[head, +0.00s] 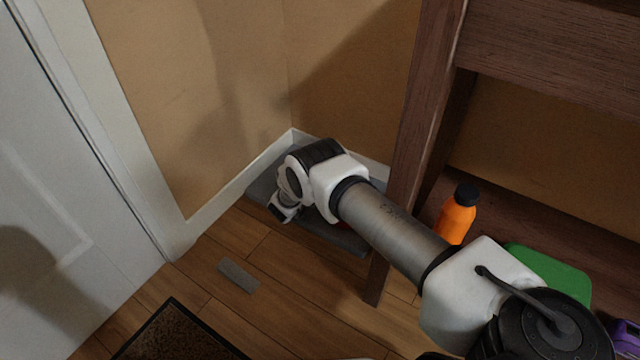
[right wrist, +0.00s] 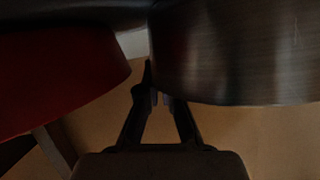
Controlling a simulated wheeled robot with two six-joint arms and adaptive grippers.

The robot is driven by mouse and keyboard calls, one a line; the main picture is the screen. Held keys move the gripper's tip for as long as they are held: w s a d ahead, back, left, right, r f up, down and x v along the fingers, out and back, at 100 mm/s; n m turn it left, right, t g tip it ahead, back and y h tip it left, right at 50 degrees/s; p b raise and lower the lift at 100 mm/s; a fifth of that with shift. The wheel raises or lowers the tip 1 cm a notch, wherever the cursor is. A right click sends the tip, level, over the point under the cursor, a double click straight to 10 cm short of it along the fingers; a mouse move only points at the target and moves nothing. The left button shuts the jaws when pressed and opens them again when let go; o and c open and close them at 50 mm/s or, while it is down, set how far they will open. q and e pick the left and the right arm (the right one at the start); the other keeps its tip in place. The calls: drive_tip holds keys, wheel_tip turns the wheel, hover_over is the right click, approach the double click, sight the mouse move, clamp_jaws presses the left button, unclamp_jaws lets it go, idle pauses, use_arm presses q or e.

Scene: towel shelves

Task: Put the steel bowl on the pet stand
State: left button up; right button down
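The steel bowl (right wrist: 240,55) fills the upper right of the right wrist view, with its rim low in the picture. My right gripper (right wrist: 155,97) has its fingertips close together at the near edge of that rim. One finger shows outside the wall; the other tip is hidden behind it. A red bowl (right wrist: 60,80) is at the left, a small gap from the steel one. In the head view my right arm reaches to the corner over a low grey slab (head: 335,238), probably the pet stand. My wrist hides the bowls there. My left gripper is out of view.
A wooden shelf post (head: 415,130) stands beside my right arm. An orange bottle (head: 457,215) and a green object (head: 550,272) are under the shelf. A white door (head: 70,170) is at the left, with a dark mat (head: 180,335) and a small grey block (head: 238,275) on the floor.

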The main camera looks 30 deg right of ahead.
drive_tip(key=c, duration=1.6)
unclamp_jaws()
